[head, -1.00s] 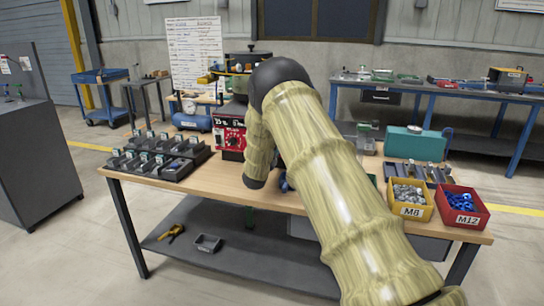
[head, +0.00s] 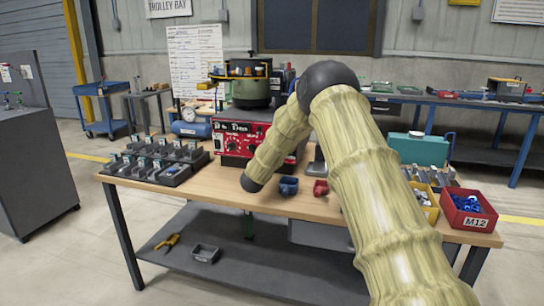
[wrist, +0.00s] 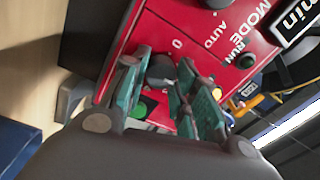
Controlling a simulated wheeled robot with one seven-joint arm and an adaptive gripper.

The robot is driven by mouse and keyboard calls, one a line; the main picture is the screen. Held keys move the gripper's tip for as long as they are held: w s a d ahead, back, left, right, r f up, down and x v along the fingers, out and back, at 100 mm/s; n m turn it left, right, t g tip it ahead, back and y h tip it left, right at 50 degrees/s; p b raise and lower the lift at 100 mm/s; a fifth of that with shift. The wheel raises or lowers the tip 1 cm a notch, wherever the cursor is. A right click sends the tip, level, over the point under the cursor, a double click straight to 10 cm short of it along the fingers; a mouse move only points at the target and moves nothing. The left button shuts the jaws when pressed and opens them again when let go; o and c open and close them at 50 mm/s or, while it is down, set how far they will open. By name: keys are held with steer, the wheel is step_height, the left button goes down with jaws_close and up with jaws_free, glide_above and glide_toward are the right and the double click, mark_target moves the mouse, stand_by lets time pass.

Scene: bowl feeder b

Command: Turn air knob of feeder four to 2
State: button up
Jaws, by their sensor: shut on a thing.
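The red control panel (head: 232,140) of a bowl feeder faces me on the table in the head view, below a dark green bowl (head: 250,85). In the wrist view the red panel (wrist: 150,30) fills the top, with white marks reading MODE, 0, AUTO and RUN. My gripper (wrist: 160,80) has teal fingers on both sides of a dark knob (wrist: 161,67) and is shut on it. The knob's pointer and scale are too hidden to read. In the head view my arm covers the gripper and the panel's right part.
Several black bins (head: 160,160) stand left of the feeder. A yellow bin and a red M12 bin (head: 468,210) stand at the right. A green button (wrist: 138,110) lies near the fingers.

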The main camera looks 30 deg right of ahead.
stand_by(0.3)
steer(key=o, duration=1)
steer(key=shift+d, duration=0.1)
steer(key=v, duration=1.2)
